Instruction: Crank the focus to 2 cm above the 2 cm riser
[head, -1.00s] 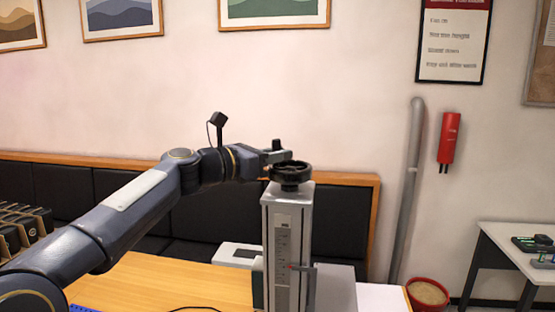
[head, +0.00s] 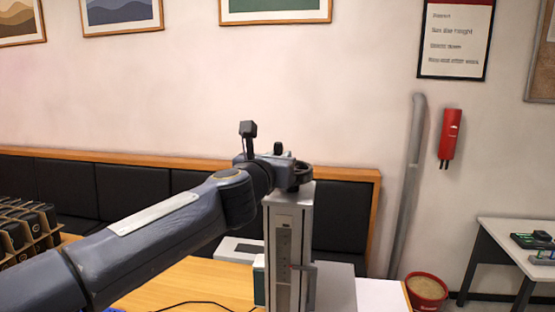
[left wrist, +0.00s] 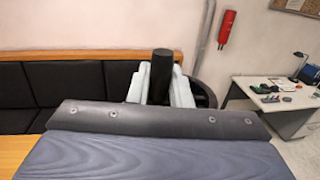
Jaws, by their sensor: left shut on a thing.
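The laser marker's grey column (head: 288,250) stands upright on the table, with a scale on its front and a small red pointer (head: 291,267) low on it. The scale's figures are too small to read. On top is the black handwheel (head: 301,176), partly hidden by my left arm; its rim shows in the left wrist view (left wrist: 206,96). My left gripper (left wrist: 160,88) is shut on the wheel's upright black crank handle (left wrist: 162,68), whose top also shows in the head view (head: 278,148). I cannot make out the riser. My right gripper is out of view.
A wooden table (head: 190,285) carries the marker, with a black cable lying on it. A cardboard rack of dark items (head: 25,230) is at the left. A black padded bench (head: 130,188) runs behind. A side table (head: 500,240) and red bucket (head: 427,290) are at the right.

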